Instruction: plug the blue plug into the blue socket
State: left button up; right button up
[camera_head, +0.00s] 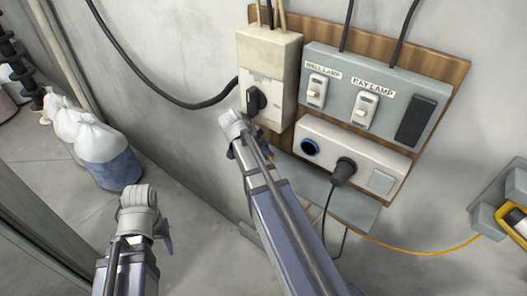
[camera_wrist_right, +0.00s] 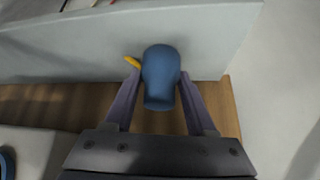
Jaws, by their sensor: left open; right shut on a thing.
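The blue plug (camera_wrist_right: 161,77), with a short yellow piece at its side, is between the fingers of my right gripper (camera_wrist_right: 160,82) in the right wrist view. That gripper is shut on it. In the head view my right arm reaches up to the wall panel and hides the plug. The blue socket (camera_head: 310,147) is a dark round hole with a blue ring in the white outlet strip, right of my right wrist. Part of a blue ring (camera_wrist_right: 7,162) shows at the lower left of the right wrist view. My left gripper (camera_head: 167,243) is open, low on the left, away from the wall.
A black plug (camera_head: 345,170) with a hanging cord sits in the strip (camera_head: 375,160) right of the blue socket. A switch box with a black knob (camera_head: 256,100) and a lamp panel (camera_head: 400,85) are above. A yellow cable (camera_head: 425,252) runs right. Sacks (camera_head: 98,150) stand left.

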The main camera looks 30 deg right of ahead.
jog(key=shift+r, duration=0.1)
jog(key=shift+r+p, duration=0.25)
jog(key=shift+p, duration=0.1)
jog(key=s+a, duration=0.1)
jog(key=a, duration=0.5)
jog(key=s+a, duration=0.1)
jog(key=a, duration=0.4)
jog(key=s+a, duration=0.1)
jog(key=a, duration=0.5)
jog(key=shift+s+a, duration=0.25)
jog(key=shift+a, duration=0.1)
